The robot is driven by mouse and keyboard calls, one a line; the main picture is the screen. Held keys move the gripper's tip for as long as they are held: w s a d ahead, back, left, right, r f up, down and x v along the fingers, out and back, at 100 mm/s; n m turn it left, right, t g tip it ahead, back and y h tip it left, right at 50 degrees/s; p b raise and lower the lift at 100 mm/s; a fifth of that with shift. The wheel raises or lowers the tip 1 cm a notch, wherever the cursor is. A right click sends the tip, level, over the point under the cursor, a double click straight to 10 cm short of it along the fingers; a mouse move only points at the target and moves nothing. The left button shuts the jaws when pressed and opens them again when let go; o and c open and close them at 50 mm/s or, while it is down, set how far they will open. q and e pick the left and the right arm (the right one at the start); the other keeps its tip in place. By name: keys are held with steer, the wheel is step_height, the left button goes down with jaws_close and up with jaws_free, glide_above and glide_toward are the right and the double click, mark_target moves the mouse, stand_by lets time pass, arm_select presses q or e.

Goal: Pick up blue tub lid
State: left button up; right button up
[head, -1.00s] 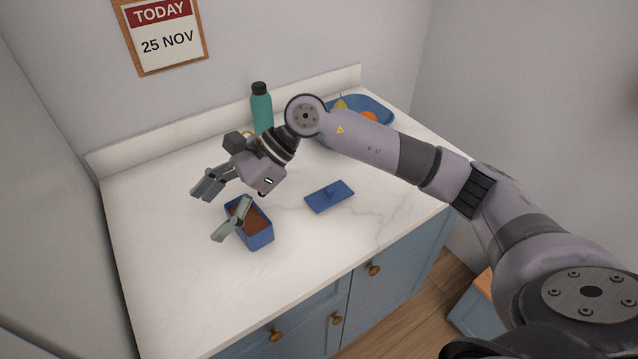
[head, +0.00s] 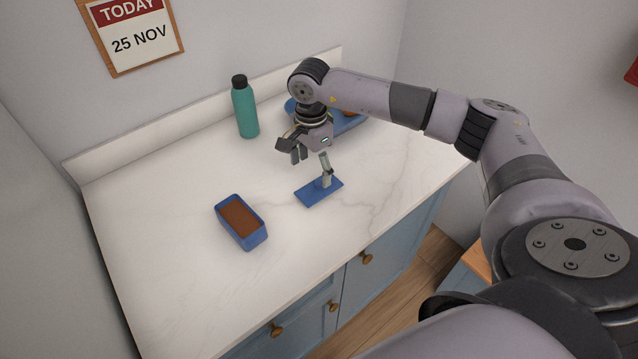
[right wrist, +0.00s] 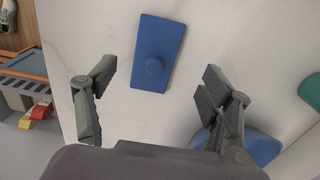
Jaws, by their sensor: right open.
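The blue tub lid (head: 313,193) lies flat on the white counter, right of the open blue tub (head: 257,234) with brown contents. My left gripper is not in view.
A teal bottle (head: 245,112) stands at the back of the counter (head: 160,220). The front and left of the counter are clear.

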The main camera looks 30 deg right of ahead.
mark_target(315, 191)
steer(key=shift+f, duration=0.8)
steer(key=f+p, duration=0.2)
steer(key=f, duration=0.1)
steer(key=f+p, duration=0.1)
steer(key=shift+s+d+f, duration=0.1)
steer(key=shift+s+f, duration=0.15)
steer(key=shift+f, duration=0.5)
steer(key=shift+c, duration=0.3)
steer(key=c, duration=1)
